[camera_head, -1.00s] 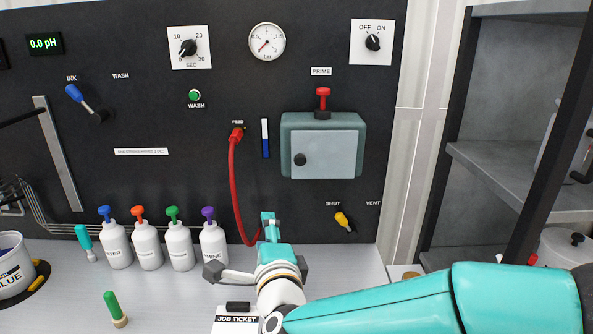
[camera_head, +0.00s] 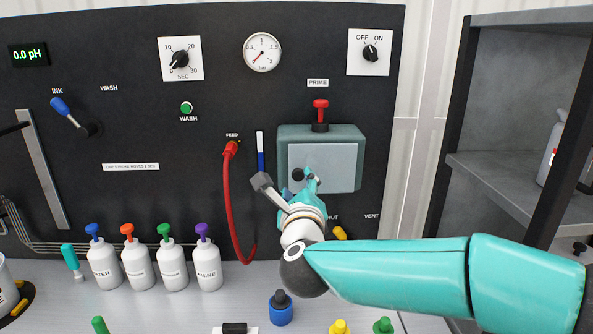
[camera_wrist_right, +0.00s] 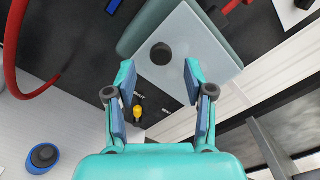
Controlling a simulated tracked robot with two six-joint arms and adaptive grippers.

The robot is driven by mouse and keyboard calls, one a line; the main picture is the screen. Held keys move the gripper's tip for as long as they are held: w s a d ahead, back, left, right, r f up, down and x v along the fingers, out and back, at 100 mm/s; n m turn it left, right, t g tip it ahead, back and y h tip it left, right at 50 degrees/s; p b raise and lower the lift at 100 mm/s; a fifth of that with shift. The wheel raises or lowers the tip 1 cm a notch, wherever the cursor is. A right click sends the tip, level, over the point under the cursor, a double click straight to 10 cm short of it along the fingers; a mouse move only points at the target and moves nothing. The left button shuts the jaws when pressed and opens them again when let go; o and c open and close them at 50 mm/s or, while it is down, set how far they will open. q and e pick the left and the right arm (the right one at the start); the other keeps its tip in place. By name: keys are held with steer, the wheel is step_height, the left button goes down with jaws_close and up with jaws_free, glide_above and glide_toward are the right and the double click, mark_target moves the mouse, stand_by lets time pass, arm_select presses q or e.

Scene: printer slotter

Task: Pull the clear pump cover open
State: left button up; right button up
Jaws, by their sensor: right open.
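The pump cover (camera_head: 335,165) is a pale, translucent flat panel on the front of a grey-green box (camera_head: 353,132) on the black wall panel. It looks shut. Its round dark knob (camera_head: 298,174) sits near its left edge. In the right wrist view the cover (camera_wrist_right: 195,50) is tilted, and the knob (camera_wrist_right: 161,54) shows beyond and between the fingertips. My right gripper (camera_head: 300,182) is in front of the cover's left part, near the knob; in the wrist view (camera_wrist_right: 158,75) its fingers are spread with nothing between them. My left gripper is not in view.
A red-topped plunger (camera_head: 320,112) stands on top of the box. A red hose (camera_head: 230,200) hangs to the left. A yellow valve handle (camera_head: 340,233) is below, partly hidden by my arm. Several white bottles (camera_head: 172,268) stand on the bench; grey shelves (camera_head: 500,165) are at right.

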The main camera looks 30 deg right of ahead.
mark_target(297, 177)
steer(key=p+x, duration=0.1)
steer(key=x, duration=0.4)
steer(key=shift+w+d, duration=0.1)
steer(key=shift+w, duration=0.05)
jaws_close()
